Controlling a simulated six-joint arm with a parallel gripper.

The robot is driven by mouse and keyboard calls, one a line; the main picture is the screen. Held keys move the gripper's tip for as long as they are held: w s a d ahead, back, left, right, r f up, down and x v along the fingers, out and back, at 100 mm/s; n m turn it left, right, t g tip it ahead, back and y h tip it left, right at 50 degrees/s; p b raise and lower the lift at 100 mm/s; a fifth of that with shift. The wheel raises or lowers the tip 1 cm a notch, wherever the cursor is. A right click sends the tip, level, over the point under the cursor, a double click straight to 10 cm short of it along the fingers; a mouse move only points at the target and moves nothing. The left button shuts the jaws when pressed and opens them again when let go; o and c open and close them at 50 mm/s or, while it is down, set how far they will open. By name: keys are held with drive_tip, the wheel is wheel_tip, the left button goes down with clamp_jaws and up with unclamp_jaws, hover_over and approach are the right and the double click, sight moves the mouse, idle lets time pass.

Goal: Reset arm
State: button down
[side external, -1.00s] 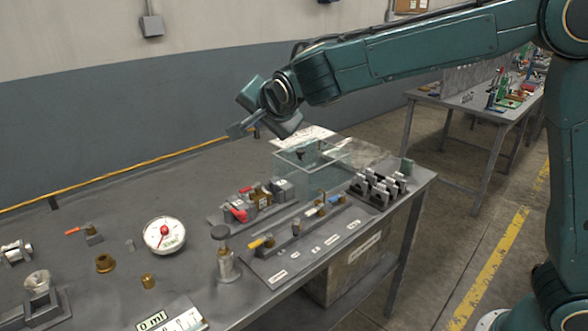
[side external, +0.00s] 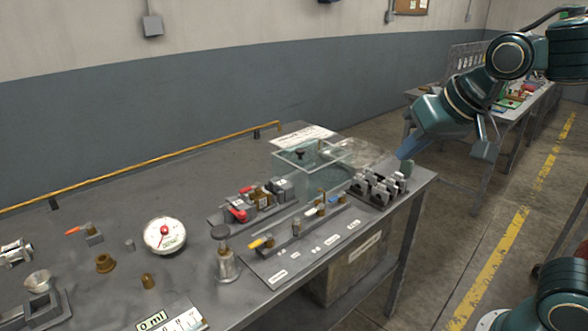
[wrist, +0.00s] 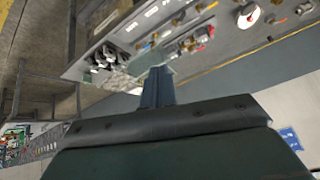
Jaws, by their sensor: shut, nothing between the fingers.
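My gripper (side external: 406,151) is at the end of my teal arm, just past the right end of the grey workbench (side external: 100,215) in the side external view. Its fingers are together with nothing between them, and they also show in the wrist view (wrist: 158,86). The fingers point down and left, near the clear tank (side external: 305,172) and the black clamp rack (side external: 378,187). I cannot tell the exact gap between the fingertips and the bench corner.
The bench holds a round dial (side external: 164,235), a metal plunger (side external: 225,258), a valve panel (side external: 300,245) and a red-handled valve block (side external: 250,203). A yellow pipe (side external: 140,165) runs along the back. A second table (side external: 500,112) stands behind my arm at right.

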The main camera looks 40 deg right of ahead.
drive_tip(key=s+f+n+g, duration=0.1)
drive_tip(key=s+f+n, duration=0.3)
drive_tip(key=s, duration=0.6)
drive_tip(key=shift+s+y, duration=0.35)
drive_tip(key=shift+y, duration=0.05)
drive_tip(key=shift+f, duration=0.1)
drive_tip(key=c, duration=1)
unclamp_jaws()
drive_tip(key=shift+o, duration=0.2)
drive_tip(key=shift+w, duration=0.15)
